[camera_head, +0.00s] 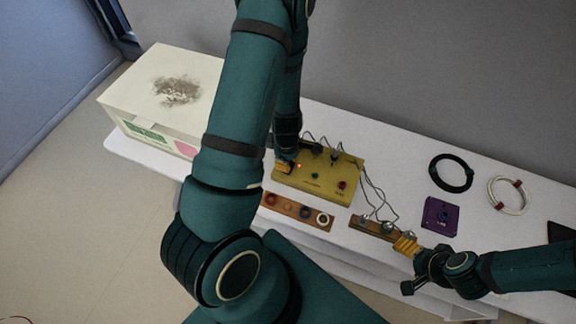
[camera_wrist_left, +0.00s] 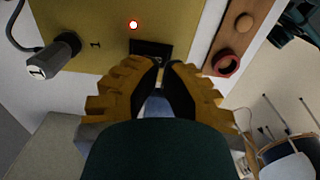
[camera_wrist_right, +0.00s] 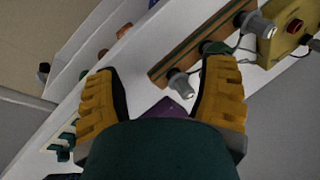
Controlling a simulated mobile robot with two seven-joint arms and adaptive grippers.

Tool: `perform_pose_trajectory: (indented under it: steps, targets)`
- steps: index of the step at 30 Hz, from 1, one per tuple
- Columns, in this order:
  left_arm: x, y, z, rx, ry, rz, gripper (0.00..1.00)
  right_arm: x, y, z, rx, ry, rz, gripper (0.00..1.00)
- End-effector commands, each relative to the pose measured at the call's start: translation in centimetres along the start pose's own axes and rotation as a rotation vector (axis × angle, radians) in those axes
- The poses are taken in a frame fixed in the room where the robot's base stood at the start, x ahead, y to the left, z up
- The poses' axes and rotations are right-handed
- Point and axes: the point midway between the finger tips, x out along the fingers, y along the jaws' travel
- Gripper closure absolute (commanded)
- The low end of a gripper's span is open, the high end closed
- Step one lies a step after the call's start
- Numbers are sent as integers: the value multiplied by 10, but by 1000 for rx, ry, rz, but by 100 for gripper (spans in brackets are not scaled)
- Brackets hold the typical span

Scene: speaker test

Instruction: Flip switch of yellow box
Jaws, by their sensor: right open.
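The yellow box (camera_head: 318,180) lies on the white table, with a glowing red light near its left end. In the left wrist view the box (camera_wrist_left: 90,25) fills the top left; its lit red light (camera_wrist_left: 133,24) and a black switch (camera_wrist_left: 150,52) show. My left gripper (camera_head: 284,165) is at the box's left end, partly hidden by my arm. Its fingertips (camera_wrist_left: 167,64) are drawn together right at the switch; contact is unclear. My right gripper (camera_head: 408,246) is open and empty near the table's front edge, beside a wooden strip with plugs (camera_wrist_right: 200,55).
A wooden strip with coloured rings (camera_head: 297,209) lies in front of the box. A purple box (camera_head: 439,215), a black cable coil (camera_head: 434,174) and a white coil (camera_head: 492,196) lie to the right. A large white carton (camera_head: 150,90) stands at left. Cables hang off the yellow box.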

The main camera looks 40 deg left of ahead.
Motion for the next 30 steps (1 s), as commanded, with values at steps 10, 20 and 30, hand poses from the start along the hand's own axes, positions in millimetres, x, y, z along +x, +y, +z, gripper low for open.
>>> perform_pose_trajectory:
  steps: [10,20,30]
  targets:
    - [5,0,0,0,0,0,100,4,2,1,0,0,0,28]
    - [10,0,0,0,0,0,100,8,3,1,0,0,0,28]
    - [14,0,0,0,0,0,100,11,4,2,0,0,0,28]
